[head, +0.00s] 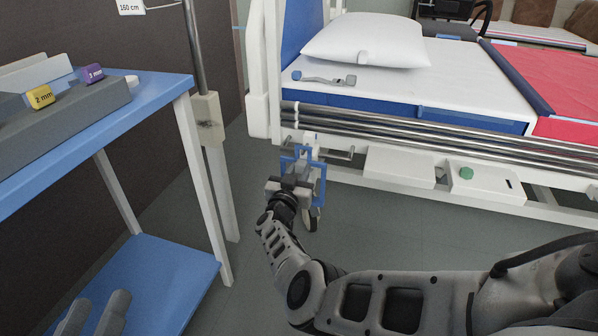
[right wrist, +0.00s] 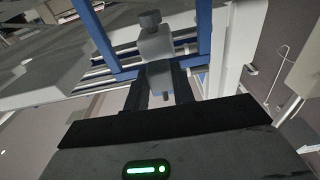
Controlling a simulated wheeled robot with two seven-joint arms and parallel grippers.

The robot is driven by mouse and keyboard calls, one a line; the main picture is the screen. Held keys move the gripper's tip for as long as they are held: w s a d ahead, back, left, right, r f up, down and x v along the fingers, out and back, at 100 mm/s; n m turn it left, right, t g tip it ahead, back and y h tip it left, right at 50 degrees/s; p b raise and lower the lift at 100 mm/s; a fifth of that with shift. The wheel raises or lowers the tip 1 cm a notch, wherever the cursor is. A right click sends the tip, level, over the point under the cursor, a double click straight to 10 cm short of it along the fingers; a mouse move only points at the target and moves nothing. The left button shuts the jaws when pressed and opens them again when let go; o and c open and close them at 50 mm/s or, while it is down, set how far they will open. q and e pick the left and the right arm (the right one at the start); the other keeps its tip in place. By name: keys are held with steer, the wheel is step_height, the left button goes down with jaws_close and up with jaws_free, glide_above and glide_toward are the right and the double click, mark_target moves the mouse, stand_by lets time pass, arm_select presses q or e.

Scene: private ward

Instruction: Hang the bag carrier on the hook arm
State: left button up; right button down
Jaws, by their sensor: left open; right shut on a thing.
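The bag carrier, a blue open frame (head: 321,186), is beside the lower side of the bed near its head end. My right gripper (head: 295,181) is shut on the carrier's pale grey middle part. In the right wrist view my right gripper (right wrist: 160,88) has its dark fingers on either side of that part, with a round knob above and blue bars (right wrist: 204,35) around it. A small metal bracket (head: 345,154), which looks like the hook arm, sticks out under the bed rail just right of the carrier's top. I cannot tell whether they touch. My left gripper is out of view.
The bed (head: 445,172) with steel side rails fills the back right. A blue-topped trolley (head: 158,88) with boxes stands at the left, beside an upright pole (head: 193,45). Grey floor (head: 245,270) is free between the trolley and my right arm.

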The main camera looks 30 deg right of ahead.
steer(key=shift+s+f, duration=0.2)
steer(key=shift+f, duration=0.15)
steer(key=c, duration=1.1)
jaws_free()
steer(key=r+p, duration=0.1)
steer(key=a+r+p, duration=0.1)
steer(key=p, duration=0.1)
steer(key=shift+s, duration=0.3)
steer(key=r+p+v, duration=0.1)
steer(key=p+v, duration=0.4)
steer(key=v, duration=0.3)
steer(key=d+r+n+t+y+p, duration=0.45)
steer(key=d+r+p, duration=0.25)
steer(key=r+p, duration=0.5)
steer(key=s+a+r+n+y+p, duration=0.1)
steer(key=s+a+r+y+p, duration=0.1)
steer(key=r, duration=0.3)
steer(key=s+a+r+n+y+p, duration=0.1)
steer(key=s+a+r+y+p, duration=0.2)
steer(key=a+r+p, duration=0.1)
steer(key=s+a+r+n+t+y+p, duration=0.1)
steer(key=a+r+p, duration=0.3)
steer(key=r, duration=0.4)
steer(key=shift+s+n+y, duration=0.55)
steer(key=shift+s+y, duration=0.15)
steer(key=shift+y, duration=0.05)
